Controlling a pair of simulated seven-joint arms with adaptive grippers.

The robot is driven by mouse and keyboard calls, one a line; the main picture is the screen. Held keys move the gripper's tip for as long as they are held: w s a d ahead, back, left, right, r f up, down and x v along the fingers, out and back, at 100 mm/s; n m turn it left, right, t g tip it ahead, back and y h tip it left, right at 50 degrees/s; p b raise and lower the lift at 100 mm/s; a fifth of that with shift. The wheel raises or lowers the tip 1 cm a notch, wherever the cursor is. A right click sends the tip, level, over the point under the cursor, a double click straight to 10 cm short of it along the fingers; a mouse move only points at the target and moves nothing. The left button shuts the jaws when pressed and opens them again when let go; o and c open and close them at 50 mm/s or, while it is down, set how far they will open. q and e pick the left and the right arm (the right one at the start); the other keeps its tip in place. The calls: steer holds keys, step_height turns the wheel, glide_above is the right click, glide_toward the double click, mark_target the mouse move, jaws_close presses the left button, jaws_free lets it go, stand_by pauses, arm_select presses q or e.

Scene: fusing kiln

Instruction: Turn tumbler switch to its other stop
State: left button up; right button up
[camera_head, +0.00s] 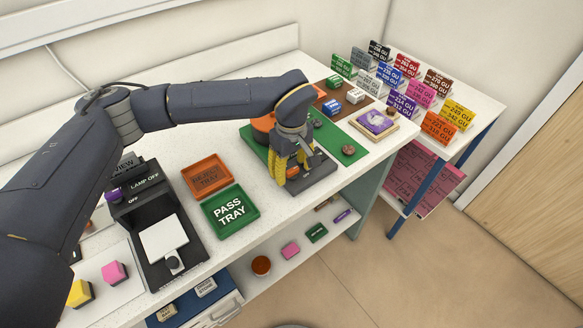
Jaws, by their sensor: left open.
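A black lamp unit (135,214) stands at the left of the bench, marked "VIEW", "LAMP" and "OFF". A small purple part (114,195) sits on its left side near these labels; it may be the tumbler switch, but its position is too small to read. My left gripper (291,172) points down, well to the right of the lamp unit. It is open, over or beside a dark block (308,178) at the edge of a green mat (343,143). I cannot tell whether its fingers touch the block. My right gripper is not in view.
An orange tray (191,187) and a green "PASS TRAY" (230,230) lie between lamp unit and gripper. Pink (113,272) and yellow (79,293) blocks stand at front left. Several labelled cards stand on the right table (467,87). A lower shelf (275,279) holds small items.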

arm_select(q)
steer(key=c, duration=1.2)
jaws_close()
steer(key=shift+w+r, duration=0.1)
steer(key=shift+w, duration=0.05)
